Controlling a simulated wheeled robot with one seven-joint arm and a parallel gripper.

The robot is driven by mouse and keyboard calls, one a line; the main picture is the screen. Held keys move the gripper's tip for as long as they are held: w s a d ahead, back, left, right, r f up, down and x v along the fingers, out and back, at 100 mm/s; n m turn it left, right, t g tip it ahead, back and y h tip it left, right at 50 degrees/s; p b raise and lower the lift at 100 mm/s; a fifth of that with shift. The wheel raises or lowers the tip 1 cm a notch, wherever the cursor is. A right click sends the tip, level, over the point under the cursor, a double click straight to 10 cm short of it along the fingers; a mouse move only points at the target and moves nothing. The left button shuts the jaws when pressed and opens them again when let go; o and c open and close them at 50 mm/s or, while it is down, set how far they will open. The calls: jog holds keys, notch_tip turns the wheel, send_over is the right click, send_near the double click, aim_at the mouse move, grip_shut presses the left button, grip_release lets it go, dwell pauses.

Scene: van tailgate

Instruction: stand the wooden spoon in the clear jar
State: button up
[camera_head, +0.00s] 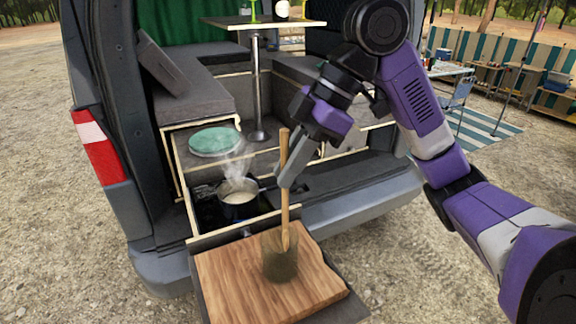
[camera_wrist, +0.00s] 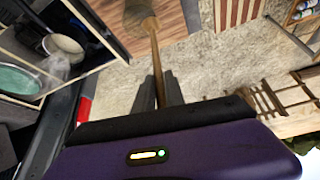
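The wooden spoon (camera_head: 285,205) is upright, handle up, with its lower end within the outline of the clear jar (camera_head: 279,264). The jar looks dark and greenish and stands on the wooden board. Whether the spoon rests on the jar's bottom is not clear. My gripper (camera_head: 288,180) is at the upper part of the handle, above the jar. In the wrist view the handle (camera_wrist: 154,50) runs between my two fingers (camera_wrist: 159,92), which lie close on both sides of it.
The wooden board (camera_head: 228,285) lies on a pulled-out drawer at the van's rear. A steaming pot (camera_head: 238,205) stands on the stove behind the jar. A green round lid (camera_head: 215,141) lies farther back. A table post (camera_head: 256,90) rises behind.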

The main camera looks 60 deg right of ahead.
jog(key=shift+o, duration=1.3)
jog(key=shift+r, duration=0.1)
